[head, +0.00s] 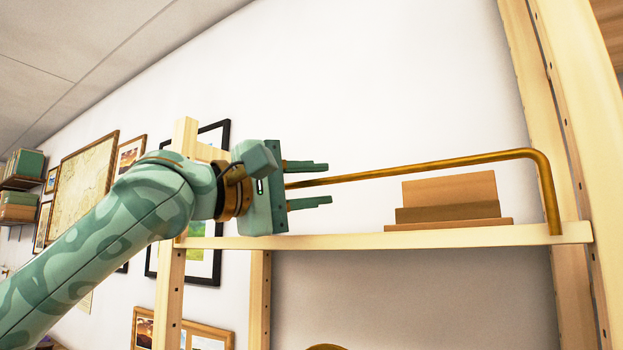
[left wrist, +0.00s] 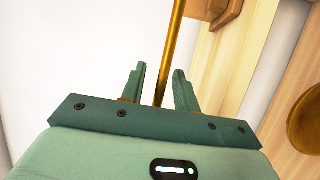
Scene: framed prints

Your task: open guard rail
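The guard rail (head: 430,164) is a brass-coloured rod along the front of a pale wooden shelf (head: 350,241). It bends down to the shelf at its right end. My left gripper (head: 328,184) is open at the rail's left part, with its fingers pointing right. In the left wrist view the rail (left wrist: 170,55) runs between the two open fingers (left wrist: 158,82), with a gap on each side. The rail's left end is hidden behind my gripper in the head view. My right gripper is not in view.
A wooden stand (head: 450,196) sits on the shelf behind the rail. Wooden uprights (head: 575,150) stand at the right, and another post (head: 168,300) is at the left, below my wrist. Framed prints (head: 85,180) hang on the wall at the left.

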